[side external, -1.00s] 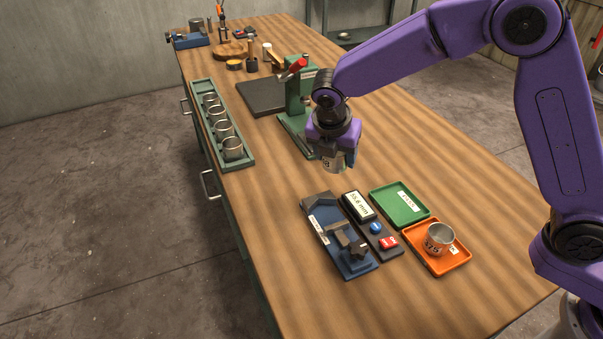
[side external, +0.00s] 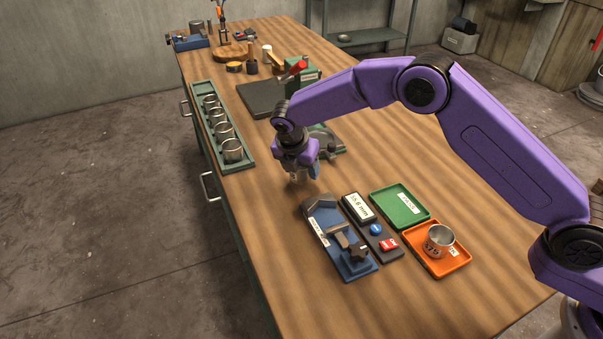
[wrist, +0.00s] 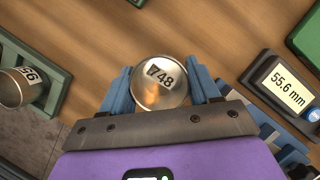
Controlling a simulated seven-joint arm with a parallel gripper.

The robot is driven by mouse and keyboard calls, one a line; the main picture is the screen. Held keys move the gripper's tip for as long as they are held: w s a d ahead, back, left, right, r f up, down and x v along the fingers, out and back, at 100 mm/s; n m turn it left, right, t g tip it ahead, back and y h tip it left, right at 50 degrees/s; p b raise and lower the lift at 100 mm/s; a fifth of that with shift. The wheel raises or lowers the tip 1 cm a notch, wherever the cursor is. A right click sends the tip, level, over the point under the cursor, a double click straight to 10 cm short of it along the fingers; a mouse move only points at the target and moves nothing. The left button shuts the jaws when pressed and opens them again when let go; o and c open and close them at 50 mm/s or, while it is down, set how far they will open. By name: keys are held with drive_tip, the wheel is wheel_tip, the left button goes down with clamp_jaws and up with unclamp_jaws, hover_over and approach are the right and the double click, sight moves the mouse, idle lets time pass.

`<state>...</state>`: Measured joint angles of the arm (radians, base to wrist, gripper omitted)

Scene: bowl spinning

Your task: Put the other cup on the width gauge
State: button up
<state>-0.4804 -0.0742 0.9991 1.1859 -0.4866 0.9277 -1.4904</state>
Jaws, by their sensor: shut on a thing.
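My gripper (side external: 304,170) is shut on a metal cup (wrist: 160,82) marked 748. In the wrist view the blue fingers (wrist: 160,92) hold it from both sides. In the side view the cup is mostly hidden behind the fingers, above the wood just behind the width gauge. The blue width gauge (side external: 325,228) has a grey V-block and a slide, with no cup between them. Its display (side external: 358,205) reads 55.6 mm in the wrist view (wrist: 290,83). Another metal cup (side external: 438,239) stands upright in the orange tray (side external: 458,263).
An empty green tray (side external: 390,212) lies behind the orange one. Blue and red buttons (side external: 388,244) sit beside the gauge. A green rack (side external: 243,160) of several cups runs along the left edge. A green press (side external: 303,85) stands behind my gripper.

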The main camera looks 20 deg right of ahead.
drive_tip(key=shift+f, duration=1.05)
drive_tip(key=shift+f, duration=0.15)
drive_tip(key=o, duration=1)
drive_tip(key=shift+o, duration=0.2)
drive_tip(key=v, duration=1.7)
drive_tip(key=shift+w+r, duration=0.35)
